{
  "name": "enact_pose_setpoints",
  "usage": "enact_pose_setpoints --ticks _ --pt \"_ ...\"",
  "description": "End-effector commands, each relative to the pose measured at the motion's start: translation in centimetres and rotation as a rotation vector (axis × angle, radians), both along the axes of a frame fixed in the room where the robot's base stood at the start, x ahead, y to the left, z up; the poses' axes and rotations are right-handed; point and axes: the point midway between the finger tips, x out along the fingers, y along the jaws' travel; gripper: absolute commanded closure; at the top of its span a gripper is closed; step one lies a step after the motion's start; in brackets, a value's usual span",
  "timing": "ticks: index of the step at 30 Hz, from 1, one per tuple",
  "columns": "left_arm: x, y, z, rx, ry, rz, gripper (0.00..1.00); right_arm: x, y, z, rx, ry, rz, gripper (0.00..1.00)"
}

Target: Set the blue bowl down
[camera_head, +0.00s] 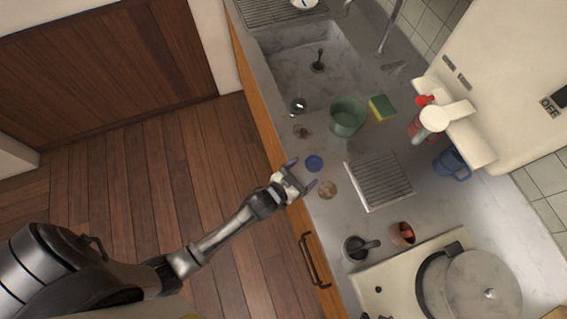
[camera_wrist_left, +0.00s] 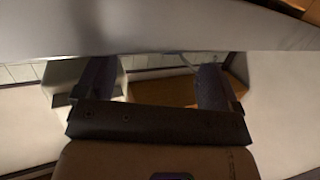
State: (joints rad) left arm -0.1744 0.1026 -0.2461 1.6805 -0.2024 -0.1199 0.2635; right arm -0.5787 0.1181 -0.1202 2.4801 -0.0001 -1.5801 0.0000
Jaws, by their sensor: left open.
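A small round blue thing (camera_head: 314,162), which looks like the blue bowl seen from above, sits on the grey counter (camera_head: 330,225) near its front edge. My left gripper (camera_head: 303,175) is open at the counter's front edge, with its fingertips close beside the blue bowl. I cannot tell whether they touch it. In the left wrist view my left gripper's two dark fingers (camera_wrist_left: 155,80) stand apart, and I cannot make out the bowl between them. My right gripper is in neither view.
Small brown round pieces (camera_head: 327,189) lie near the bowl. A green container (camera_head: 348,116), a sponge (camera_head: 382,107), a ribbed rack (camera_head: 379,180) and a blue mug (camera_head: 452,163) stand beyond. The sink (camera_head: 285,68) is at the top. A dark cup (camera_head: 358,248) and lidded pot (camera_head: 483,285) are lower right.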

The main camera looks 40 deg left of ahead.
Motion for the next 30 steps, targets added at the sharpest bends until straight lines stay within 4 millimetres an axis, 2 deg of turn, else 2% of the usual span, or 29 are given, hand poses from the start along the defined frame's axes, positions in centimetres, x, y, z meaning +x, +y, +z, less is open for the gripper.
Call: enact_pose_setpoints --ticks 3,12,18,25,30 --pt "-2.6 0.5 0.5 0.001 0.003 0.000 0.12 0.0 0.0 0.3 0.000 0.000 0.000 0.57" --pt "-7.0 1.5 1.5 0.001 0.001 0.001 0.12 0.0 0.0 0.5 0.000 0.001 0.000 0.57" --pt "-8.4 1.8 1.8 0.001 0.000 0.001 0.12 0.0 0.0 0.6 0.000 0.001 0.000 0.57" --pt "-8.8 1.9 1.9 0.002 0.004 0.002 0.12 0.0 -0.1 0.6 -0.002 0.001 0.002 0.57" --pt "-9.3 2.6 2.0 0.030 0.101 0.036 0.12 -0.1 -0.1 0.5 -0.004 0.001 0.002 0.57"
